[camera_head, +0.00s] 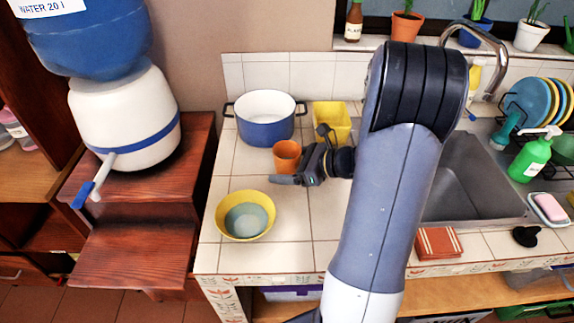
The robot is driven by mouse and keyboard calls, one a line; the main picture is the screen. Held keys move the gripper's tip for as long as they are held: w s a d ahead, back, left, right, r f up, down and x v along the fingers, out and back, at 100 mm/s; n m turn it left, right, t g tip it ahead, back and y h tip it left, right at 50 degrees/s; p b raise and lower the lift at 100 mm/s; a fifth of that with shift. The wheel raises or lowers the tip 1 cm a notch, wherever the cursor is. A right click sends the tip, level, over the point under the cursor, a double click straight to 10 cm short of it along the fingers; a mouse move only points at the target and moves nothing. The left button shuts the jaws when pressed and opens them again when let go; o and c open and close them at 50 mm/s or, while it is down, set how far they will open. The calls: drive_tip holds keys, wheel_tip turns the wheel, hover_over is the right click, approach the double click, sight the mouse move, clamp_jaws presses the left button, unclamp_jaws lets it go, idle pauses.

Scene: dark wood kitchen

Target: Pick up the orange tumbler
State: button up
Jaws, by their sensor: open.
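The orange tumbler (287,156) stands upright on the white tiled counter (225,165), just in front of the blue and white pot. My gripper (284,174) is at the right and near side of the tumbler, its fingers pointing left at about the tumbler's lower part. It is open. A finger covers the area just in front of the tumbler's base, and I cannot tell whether it touches the tumbler. My arm reaches in from the lower right and hides part of the counter and sink.
A blue pot (264,127) stands behind the tumbler, with a yellow container (332,115) to its right. A yellow bowl (222,222) sits nearer at the left.

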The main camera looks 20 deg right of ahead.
drive_tip(key=c, duration=1.1)
drive_tip(key=shift+c, duration=0.2)
drive_tip(key=shift+r, duration=0.1)
wheel_tip(320, 180, up, 10)
drive_tip(key=p, duration=0.1)
idle(0.5)
